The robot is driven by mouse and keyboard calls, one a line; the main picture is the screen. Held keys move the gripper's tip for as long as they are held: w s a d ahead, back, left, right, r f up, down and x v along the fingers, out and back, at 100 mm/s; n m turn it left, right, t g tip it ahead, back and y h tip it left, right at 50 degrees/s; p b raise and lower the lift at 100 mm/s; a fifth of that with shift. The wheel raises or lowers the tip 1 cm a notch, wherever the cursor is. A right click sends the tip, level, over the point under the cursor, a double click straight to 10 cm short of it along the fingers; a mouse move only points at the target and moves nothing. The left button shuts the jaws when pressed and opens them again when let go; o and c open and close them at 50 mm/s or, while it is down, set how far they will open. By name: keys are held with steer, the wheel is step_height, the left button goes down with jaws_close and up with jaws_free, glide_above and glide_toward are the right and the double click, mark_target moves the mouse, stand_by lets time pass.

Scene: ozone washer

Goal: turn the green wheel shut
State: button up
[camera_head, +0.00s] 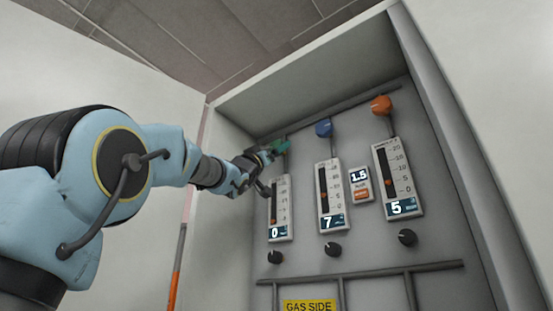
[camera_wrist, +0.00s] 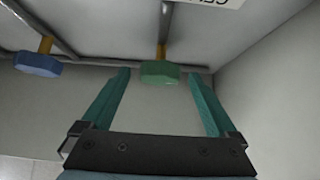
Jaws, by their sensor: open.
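The green wheel (camera_wrist: 161,72) is a small faceted knob on a yellowish stem. In the wrist view it sits ahead of my gripper (camera_wrist: 158,80), between the tips of its two teal fingers, with a gap on each side. The fingers are open and do not touch the wheel. In the head view my gripper (camera_head: 264,154) reaches to the top left of the panel, at the left column. The green wheel (camera_head: 281,145) is partly covered by the fingers there. The display (camera_head: 278,233) below this column reads 0.
A blue wheel (camera_head: 323,128) and an orange wheel (camera_head: 381,105) are to the right. The blue wheel (camera_wrist: 38,64) is left in the wrist view. Gauges reading 7 (camera_head: 333,222) and 5 (camera_head: 404,207) hang below. The recess wall (camera_head: 232,140) is close on the left.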

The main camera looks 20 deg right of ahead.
steer(key=shift+p+x, duration=0.45)
steer(key=shift+x, duration=0.75)
steer(key=c, duration=1.3)
steer(key=shift+s+f+n+t+b, duration=0.1)
steer(key=shift+n+t+b, duration=0.2)
steer(key=shift+n+t, duration=0.15)
